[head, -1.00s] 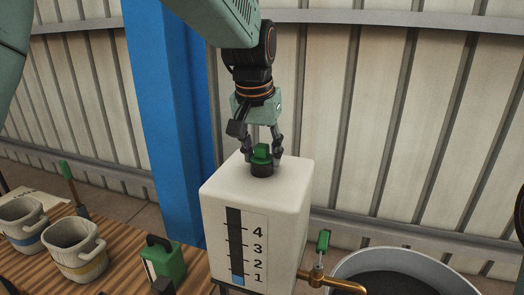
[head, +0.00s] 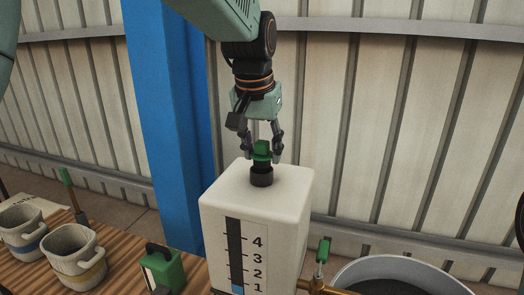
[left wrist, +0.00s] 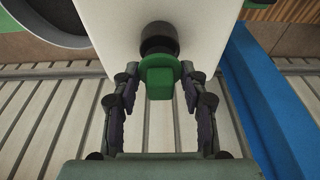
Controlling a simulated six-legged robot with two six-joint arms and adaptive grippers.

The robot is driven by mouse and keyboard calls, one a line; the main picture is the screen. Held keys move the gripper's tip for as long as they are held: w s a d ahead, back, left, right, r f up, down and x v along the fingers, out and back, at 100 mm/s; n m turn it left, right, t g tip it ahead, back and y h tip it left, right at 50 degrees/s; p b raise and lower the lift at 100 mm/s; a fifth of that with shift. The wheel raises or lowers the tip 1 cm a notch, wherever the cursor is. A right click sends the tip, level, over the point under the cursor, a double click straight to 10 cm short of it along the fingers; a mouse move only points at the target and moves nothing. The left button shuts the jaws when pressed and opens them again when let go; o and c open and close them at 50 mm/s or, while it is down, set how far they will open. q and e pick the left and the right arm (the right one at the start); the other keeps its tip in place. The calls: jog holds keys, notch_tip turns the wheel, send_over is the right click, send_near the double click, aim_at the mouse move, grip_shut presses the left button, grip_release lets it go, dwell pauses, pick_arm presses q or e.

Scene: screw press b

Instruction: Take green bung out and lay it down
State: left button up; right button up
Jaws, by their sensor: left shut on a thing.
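The green bung (head: 262,150) stands upright at the black neck (head: 261,179) on top of the white tank (head: 295,190). A dark lower part of the bung shows between its green top and the neck; I cannot tell whether its end is clear of the neck. My left gripper (head: 263,154) points down from above and is shut on the bung, a finger on each side. In the left wrist view the bung's green grip (left wrist: 160,78) is between the fingers, with the black neck (left wrist: 158,37) beyond it. My right gripper is not in view.
A brass tap with a green handle (head: 323,250) sticks out at the tank's lower right, beside a round grey tub (head: 400,268). A blue post (head: 165,110) rises behind.

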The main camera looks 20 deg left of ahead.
pick_arm(q)
jog(key=shift+s+r, duration=0.2)
jog(key=shift+s, duration=0.1)
jog(key=shift+w+r, duration=0.3)
jog(key=shift+r, duration=0.6)
jog(key=shift+s+r, duration=0.15)
jog(key=shift+s, duration=0.15)
jog(key=shift+w, duration=0.1)
